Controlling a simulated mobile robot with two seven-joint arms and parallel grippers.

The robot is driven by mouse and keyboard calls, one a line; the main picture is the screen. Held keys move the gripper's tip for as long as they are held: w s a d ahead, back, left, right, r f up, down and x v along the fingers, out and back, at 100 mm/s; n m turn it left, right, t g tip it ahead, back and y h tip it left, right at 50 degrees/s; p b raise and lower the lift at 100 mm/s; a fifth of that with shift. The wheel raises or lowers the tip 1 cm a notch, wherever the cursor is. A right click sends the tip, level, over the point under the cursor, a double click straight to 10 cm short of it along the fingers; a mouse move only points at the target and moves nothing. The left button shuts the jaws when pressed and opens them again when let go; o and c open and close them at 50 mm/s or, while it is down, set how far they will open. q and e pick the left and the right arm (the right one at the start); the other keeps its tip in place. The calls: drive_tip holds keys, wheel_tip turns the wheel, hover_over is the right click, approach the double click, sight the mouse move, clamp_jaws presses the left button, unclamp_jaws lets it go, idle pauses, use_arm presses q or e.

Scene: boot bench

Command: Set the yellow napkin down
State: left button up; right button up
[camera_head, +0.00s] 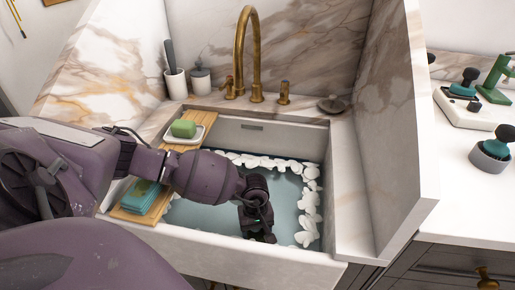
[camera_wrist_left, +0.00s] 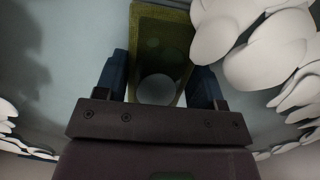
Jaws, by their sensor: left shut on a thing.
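My left gripper (camera_head: 262,232) reaches down into the white sink (camera_head: 230,246), at the water. In the left wrist view the gripper (camera_wrist_left: 160,88) has its two dark blue fingers on either side of a yellow-olive piece, the yellow napkin (camera_wrist_left: 162,28), and is shut on it. A pale round patch shows at the napkin's near end. The napkin is hidden in the head view behind my arm and gripper. My right gripper is in neither view.
White foam (camera_head: 309,205) lines the water's edge. A wooden board (camera_head: 196,121) across the sink's left carries a green sponge (camera_head: 184,128) on a white dish and folded teal cloths (camera_head: 141,197). A brass faucet (camera_head: 254,50) stands behind; a marble wall (camera_head: 392,130) rises at right.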

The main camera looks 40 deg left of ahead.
use_arm(q)
drive_tip(key=shift+r, duration=0.1)
drive_tip(key=shift+f, duration=0.2)
drive_tip(key=o, duration=0.8)
drive_tip(key=shift+o, duration=0.6)
drive_tip(key=shift+r, duration=0.15)
